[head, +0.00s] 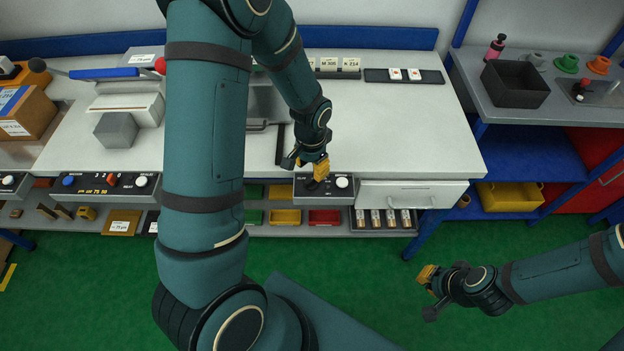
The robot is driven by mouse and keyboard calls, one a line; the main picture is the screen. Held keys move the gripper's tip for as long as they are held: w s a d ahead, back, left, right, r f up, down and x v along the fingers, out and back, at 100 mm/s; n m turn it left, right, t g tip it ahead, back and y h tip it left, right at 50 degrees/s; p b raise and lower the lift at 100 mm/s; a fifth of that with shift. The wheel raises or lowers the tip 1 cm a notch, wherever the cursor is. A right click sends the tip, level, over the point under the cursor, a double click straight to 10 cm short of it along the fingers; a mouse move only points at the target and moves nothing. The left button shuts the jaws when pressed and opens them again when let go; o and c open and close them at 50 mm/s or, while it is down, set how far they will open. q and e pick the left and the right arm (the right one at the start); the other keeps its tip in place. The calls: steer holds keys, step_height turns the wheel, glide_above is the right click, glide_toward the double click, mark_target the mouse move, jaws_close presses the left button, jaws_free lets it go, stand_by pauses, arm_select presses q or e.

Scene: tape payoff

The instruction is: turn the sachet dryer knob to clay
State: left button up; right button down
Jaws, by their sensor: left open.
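A small dark control panel (328,195) sits on the bench's front edge, with a white round button (342,182) on its right. A dark knob (312,185) shows partly to the left of the button. Its pointer and the panel lettering are too small to read, so I cannot tell its setting or whether this is the sachet dryer. My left gripper (306,166) is open, pointing down just above and behind this knob. I cannot tell whether it touches. My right gripper (430,292) is open and empty over the green floor at the lower right.
A white drawer (410,195) is right of the small panel. Coloured bins (285,217) stand below. My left arm covers part of the bench.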

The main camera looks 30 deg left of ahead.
mark_target(311, 180)
arm_select(q)
step_height(311, 180, down, 6)
steer(key=shift+f+b, duration=0.1)
steer(key=shift+b, duration=0.2)
jaws_close()
